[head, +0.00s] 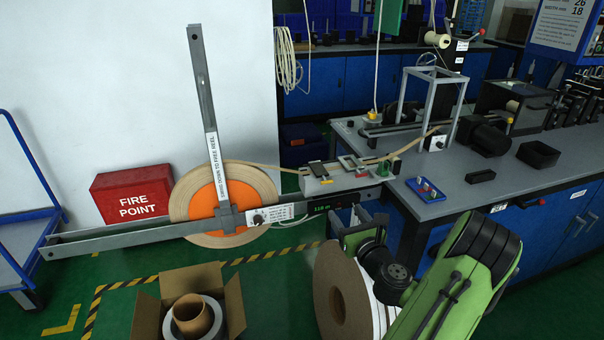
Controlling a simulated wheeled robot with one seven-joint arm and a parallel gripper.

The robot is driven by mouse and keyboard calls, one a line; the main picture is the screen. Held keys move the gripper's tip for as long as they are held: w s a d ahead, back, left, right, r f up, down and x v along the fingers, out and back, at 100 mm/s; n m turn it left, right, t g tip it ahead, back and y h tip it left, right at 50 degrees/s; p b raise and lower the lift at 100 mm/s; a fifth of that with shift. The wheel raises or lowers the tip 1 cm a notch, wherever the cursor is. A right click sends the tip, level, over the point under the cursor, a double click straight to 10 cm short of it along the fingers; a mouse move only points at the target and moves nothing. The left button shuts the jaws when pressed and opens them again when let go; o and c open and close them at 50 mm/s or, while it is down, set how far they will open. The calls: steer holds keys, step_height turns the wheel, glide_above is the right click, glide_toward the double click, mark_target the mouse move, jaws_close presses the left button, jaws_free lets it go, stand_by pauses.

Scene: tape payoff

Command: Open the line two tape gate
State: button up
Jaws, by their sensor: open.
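A tall grey bar (205,100) stands nearly upright in front of the tape reel (183,203). Its white label reads "swing down to free reel". It meets a long, near-level grey beam (120,235) at a block over the reel's orange hub (203,198). The beam carries a dark knob, a white label and a small green readout. I cannot read a "line two" mark on any of these. My gripper (357,222) is open beside the beam's right end, well right of the upright bar. My green arm hides part of its surroundings.
A large roll (345,290) stands below my gripper. An open carton (233,305) sits on the floor. A red fire point box (132,193) is left of the reel.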

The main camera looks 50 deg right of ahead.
mark_target(328, 182)
steer(key=x, duration=0.5)
steer(key=p+x, duration=0.1)
steer(key=x, duration=0.4)
steer(key=p+x, duration=0.1)
steer(key=x, duration=0.4)
steer(key=shift+w+d+r, duration=0.1)
steer(key=shift+d+r, duration=0.2)
steer(key=shift+c, duration=0.3)
jaws_close()
